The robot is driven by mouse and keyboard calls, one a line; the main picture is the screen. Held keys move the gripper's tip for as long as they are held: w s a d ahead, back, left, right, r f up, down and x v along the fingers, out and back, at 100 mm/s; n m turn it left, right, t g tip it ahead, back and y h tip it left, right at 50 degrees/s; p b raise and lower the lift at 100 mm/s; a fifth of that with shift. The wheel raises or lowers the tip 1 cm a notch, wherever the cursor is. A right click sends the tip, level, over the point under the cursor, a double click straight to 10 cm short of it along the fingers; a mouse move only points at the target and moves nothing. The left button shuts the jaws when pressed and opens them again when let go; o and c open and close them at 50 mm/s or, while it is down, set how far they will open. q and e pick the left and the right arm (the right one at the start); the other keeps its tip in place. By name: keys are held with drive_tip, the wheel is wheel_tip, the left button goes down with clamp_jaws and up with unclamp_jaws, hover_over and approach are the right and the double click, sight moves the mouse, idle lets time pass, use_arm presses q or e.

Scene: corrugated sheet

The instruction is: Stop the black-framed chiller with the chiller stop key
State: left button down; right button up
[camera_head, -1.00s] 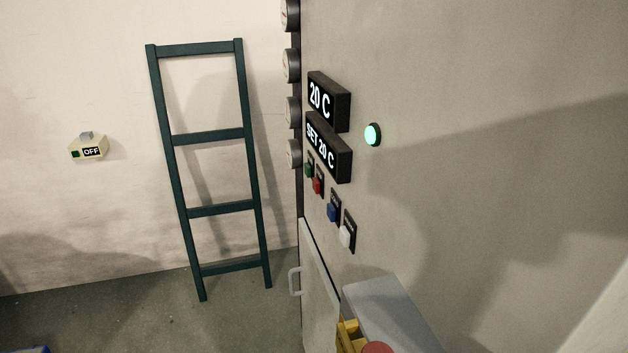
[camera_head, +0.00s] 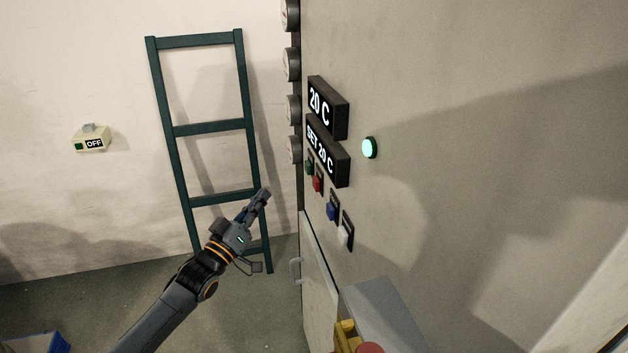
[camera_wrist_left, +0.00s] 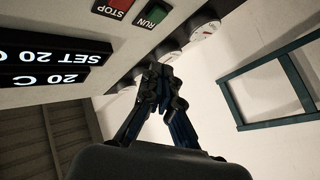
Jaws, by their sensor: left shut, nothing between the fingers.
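The chiller panel (camera_head: 430,190) is a large beige face with a dark edge strip. Its displays read "20 C" (camera_head: 327,108) and "SET 20 C" (camera_head: 327,152). A green key (camera_head: 309,168) and a red key (camera_head: 318,184) sit below them; in the left wrist view the red one is labelled STOP (camera_wrist_left: 118,8) and the green one RUN (camera_wrist_left: 150,16). A round lamp (camera_head: 370,148) glows green. My left gripper (camera_head: 264,193) is shut and empty, left of the keys and apart from them. It also shows in the left wrist view (camera_wrist_left: 160,70). My right gripper is not in view.
A blue key (camera_head: 331,212) and a white key (camera_head: 345,235) sit lower on the panel. Round gauges (camera_head: 291,65) line its left edge. A dark green ladder (camera_head: 210,130) leans on the wall behind my left gripper. A wall box (camera_head: 91,140) reads OFF. A grey box (camera_head: 385,310) juts out below.

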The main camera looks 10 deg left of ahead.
sight(315, 184)
use_arm(q)
drive_tip(key=shift+d+r, duration=0.15)
drive_tip(key=shift+r, duration=0.4)
drive_tip(key=w+d+b, duration=0.1)
drive_tip(key=w+d, duration=0.2)
drive_tip(key=d, duration=0.5)
drive_tip(key=shift+w, duration=0.15)
drive_tip(key=shift+d, duration=0.1)
idle(1.2)
drive_tip(key=shift+w+d+b, duration=0.2)
drive_tip(key=shift+d+b, duration=0.15)
